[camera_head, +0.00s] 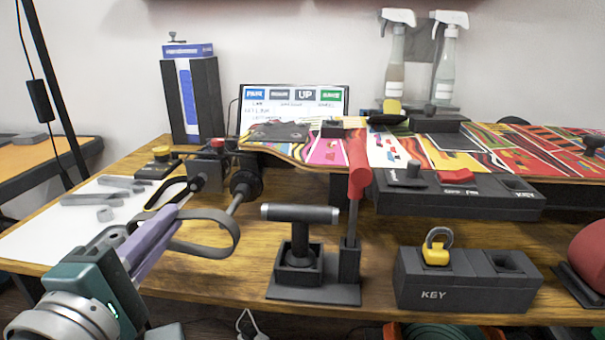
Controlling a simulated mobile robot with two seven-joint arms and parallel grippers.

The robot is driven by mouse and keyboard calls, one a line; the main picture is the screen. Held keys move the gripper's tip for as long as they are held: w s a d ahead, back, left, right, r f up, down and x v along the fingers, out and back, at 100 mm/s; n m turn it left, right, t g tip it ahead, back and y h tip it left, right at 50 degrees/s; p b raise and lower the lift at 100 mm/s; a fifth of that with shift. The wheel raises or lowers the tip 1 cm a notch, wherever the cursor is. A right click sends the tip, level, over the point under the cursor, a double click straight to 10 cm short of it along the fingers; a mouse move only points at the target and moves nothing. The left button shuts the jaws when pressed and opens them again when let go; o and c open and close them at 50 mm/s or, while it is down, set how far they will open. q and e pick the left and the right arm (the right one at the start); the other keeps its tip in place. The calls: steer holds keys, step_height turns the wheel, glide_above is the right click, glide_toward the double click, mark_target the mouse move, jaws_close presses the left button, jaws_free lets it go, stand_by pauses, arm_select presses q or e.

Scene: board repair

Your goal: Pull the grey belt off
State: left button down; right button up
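The grey belt (237,236) is a loop in the left middle of the head view, sagging below a skateboard's dark wheel (246,182). My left gripper (180,205) comes in from the lower left, with a teal body and long purple fingers that look close together. The fingertips lie at the belt's left side, near a small dark round part (197,183). I cannot tell whether the fingers pinch the belt or whether the belt still touches the wheel. My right gripper is not in view.
The skateboard deck (325,150) lies across the bench. In front stand a T-handled tool (300,215) and a red-handled tool (359,165) in a holder, and a KEY block (465,280) with a yellow padlock. Several grey pieces (95,198) lie on a white mat at left.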

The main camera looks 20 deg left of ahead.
arm_select(q)
steer(key=s+d+r+p, duration=0.1)
steer(key=s+r+p, duration=0.4)
steer(key=r+p, duration=0.1)
steer(key=shift+p, duration=0.55)
steer(key=shift+s+d+r, duration=0.1)
steer(key=shift+s+r, duration=0.05)
